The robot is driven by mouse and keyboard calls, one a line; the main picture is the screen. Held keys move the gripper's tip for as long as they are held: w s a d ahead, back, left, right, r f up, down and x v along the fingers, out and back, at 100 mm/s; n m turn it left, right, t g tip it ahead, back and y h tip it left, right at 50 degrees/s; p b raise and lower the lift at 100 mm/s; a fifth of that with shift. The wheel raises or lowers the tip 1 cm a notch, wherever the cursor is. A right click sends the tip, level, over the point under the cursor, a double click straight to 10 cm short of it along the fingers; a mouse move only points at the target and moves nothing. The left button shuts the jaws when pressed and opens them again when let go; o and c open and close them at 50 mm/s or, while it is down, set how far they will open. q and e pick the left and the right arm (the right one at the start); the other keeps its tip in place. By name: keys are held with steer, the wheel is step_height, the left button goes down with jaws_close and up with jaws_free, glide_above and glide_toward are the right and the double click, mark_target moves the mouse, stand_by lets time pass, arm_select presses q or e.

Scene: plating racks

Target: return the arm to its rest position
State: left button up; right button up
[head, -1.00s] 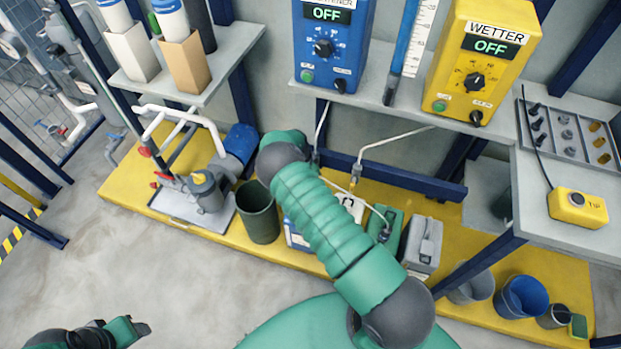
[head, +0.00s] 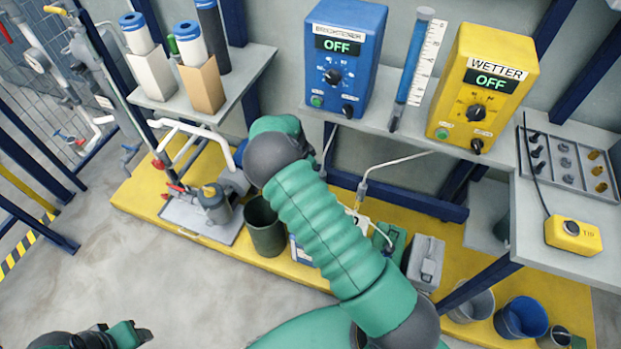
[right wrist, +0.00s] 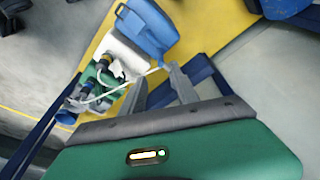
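My right arm (head: 325,235) is green with grey joints and reaches from the bottom right up over the yellow platform in the head view. Its gripper is hidden there behind the arm. In the right wrist view my right gripper (right wrist: 157,84) shows two grey fingers spread apart, with nothing held between them. Beyond the fingers are a blue container (right wrist: 148,30) and a green-based pump. My left gripper (head: 138,335) is at the bottom left edge of the head view, over bare floor. Its fingers are small and partly cut off, so its opening is unclear.
A grey shelf (head: 400,128) carries a blue BRIGHTENER box (head: 345,60) and a yellow WETTER box (head: 482,88), both reading OFF. A yellow pendant (head: 573,235) lies at right. Buckets and pumps stand on the yellow platform (head: 140,195). The floor at left is clear.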

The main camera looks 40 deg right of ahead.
stand_by(0.4)
steer(key=s+a+r+n+t+y, duration=0.1)
steer(key=s+a+r+n+t, duration=0.1)
steer(key=s+a+r+n, duration=0.65)
steer(key=s+a+r+n+t+y, duration=0.1)
steer(key=s+a+r+n+y, duration=0.1)
steer(key=s+a+r+n, duration=0.65)
steer(key=s+a+r+p, duration=0.1)
steer(key=r+p, duration=0.7)
steer(key=p, duration=0.1)
steer(key=s+a+r+n+p, duration=0.1)
steer(key=a+r+p, duration=0.1)
steer(key=r+p, duration=0.6)
steer(key=shift+a+n+p, duration=0.25)
steer(key=shift+n+p, duration=0.05)
steer(key=shift+p, duration=0.5)
